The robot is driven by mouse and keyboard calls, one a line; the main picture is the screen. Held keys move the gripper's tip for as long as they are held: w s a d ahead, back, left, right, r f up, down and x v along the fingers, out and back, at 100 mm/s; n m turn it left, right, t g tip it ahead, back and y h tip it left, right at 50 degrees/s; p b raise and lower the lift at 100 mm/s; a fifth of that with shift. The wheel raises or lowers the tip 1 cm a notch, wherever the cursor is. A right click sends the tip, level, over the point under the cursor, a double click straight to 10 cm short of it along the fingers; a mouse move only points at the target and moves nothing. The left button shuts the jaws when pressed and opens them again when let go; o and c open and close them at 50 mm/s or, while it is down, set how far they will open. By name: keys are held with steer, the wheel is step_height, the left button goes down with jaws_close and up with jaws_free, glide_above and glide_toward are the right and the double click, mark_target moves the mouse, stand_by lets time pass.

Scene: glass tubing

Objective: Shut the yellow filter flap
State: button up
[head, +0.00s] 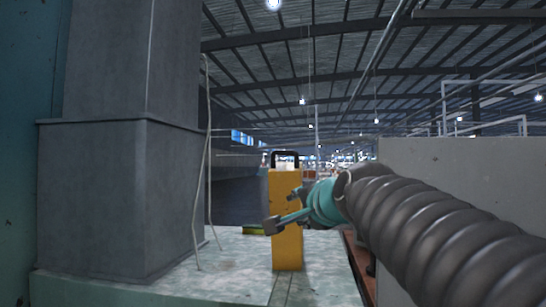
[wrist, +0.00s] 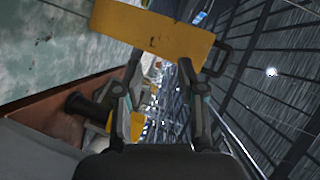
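The yellow filter flap (head: 286,245) stands upright as a tall narrow panel in the middle of the head view, with a black loop handle (head: 285,153) at its top. My gripper (head: 284,208) overlaps its front from the right. In the wrist view the flap (wrist: 150,28) lies across the top, its handle (wrist: 219,59) at the right end. There my gripper (wrist: 160,67) has its two fingers spread with nothing held between them. The fingertips are close to the flap's near edge; I cannot tell whether they touch it. The flap's hinge is not clear.
A large grey column (head: 120,190) stands on the left on a pale worn platform (head: 235,265). A light grey wall (head: 465,190) is on the right behind my arm. A dark cylinder (wrist: 88,108) sticks out left of the fingers in the wrist view. A thin cable hangs beside the column.

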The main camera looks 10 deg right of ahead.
mark_target(285, 153)
steer(key=w+d+r+m+t, duration=0.1)
steer(key=w+r+m+t, duration=0.25)
steer(key=r, duration=0.75)
steer(key=shift+m+g, duration=0.25)
steer(key=w+p, duration=0.1)
steer(key=w, duration=0.8)
steer(key=w+a+p, duration=0.1)
steer(key=w, duration=0.3)
steer(key=shift+w+r+p, duration=0.25)
steer(key=shift+w+p, duration=0.05)
jaws_close()
